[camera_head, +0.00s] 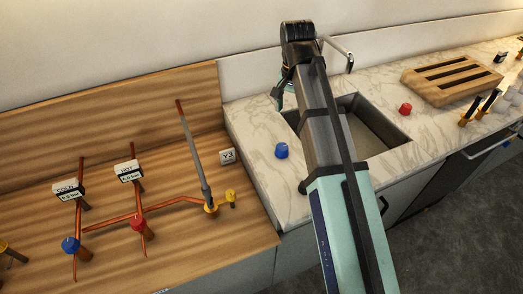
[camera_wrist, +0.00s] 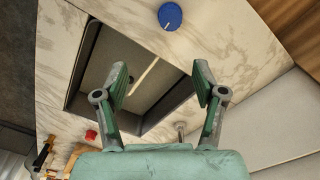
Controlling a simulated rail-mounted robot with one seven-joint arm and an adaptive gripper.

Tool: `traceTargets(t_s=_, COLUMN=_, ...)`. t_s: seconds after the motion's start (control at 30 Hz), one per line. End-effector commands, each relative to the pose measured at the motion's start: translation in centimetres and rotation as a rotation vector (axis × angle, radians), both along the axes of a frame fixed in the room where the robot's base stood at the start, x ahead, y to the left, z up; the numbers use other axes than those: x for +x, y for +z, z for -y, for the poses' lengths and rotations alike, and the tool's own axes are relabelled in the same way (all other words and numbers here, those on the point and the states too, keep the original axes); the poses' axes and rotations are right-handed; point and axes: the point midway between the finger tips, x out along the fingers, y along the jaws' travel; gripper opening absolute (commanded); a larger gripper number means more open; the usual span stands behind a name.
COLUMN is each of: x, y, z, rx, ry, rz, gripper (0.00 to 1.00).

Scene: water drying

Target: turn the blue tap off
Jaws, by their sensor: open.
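A blue tap knob (camera_head: 281,150) stands on the marble counter left of the sink (camera_head: 393,133). The wrist view shows the blue knob (camera_wrist: 170,16) from above at the top edge, with a pale mark on its top. My gripper (camera_wrist: 160,78) is open and empty over the sink, apart from the knob. In the head view my gripper (camera_head: 280,92) is partly hidden by my arm. A red tap knob (camera_head: 405,109) is right of the sink; it also shows in the wrist view (camera_wrist: 91,135). A pale thin bar shows between the fingers; I cannot tell whether it is water.
A metal spout (camera_head: 340,50) rises behind the sink. A wooden rack (camera_head: 450,79) lies on the right counter. At left, a wooden panel (camera_head: 120,90) carries copper pipes with another blue knob (camera_head: 70,244) and a red knob (camera_head: 138,224). Counter around the near blue knob is clear.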

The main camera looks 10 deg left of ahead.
Motion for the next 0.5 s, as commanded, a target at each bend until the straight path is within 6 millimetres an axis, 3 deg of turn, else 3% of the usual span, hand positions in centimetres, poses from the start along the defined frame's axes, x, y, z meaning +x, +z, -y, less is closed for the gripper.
traceTargets(t_s=0.1, x=0.0, y=0.5, z=-1.2, rx=0.023, ry=0.021, rz=-0.003, gripper=0.7)
traceTargets(t_s=0.23, x=-0.1, y=-0.3, z=-1.3, rx=0.025, ry=0.023, rz=-0.004, gripper=0.7)
traceTargets(t_s=0.5, x=-0.2, y=-4.1, z=-1.2, rx=0.024, ry=0.022, rz=-0.006, gripper=0.7)
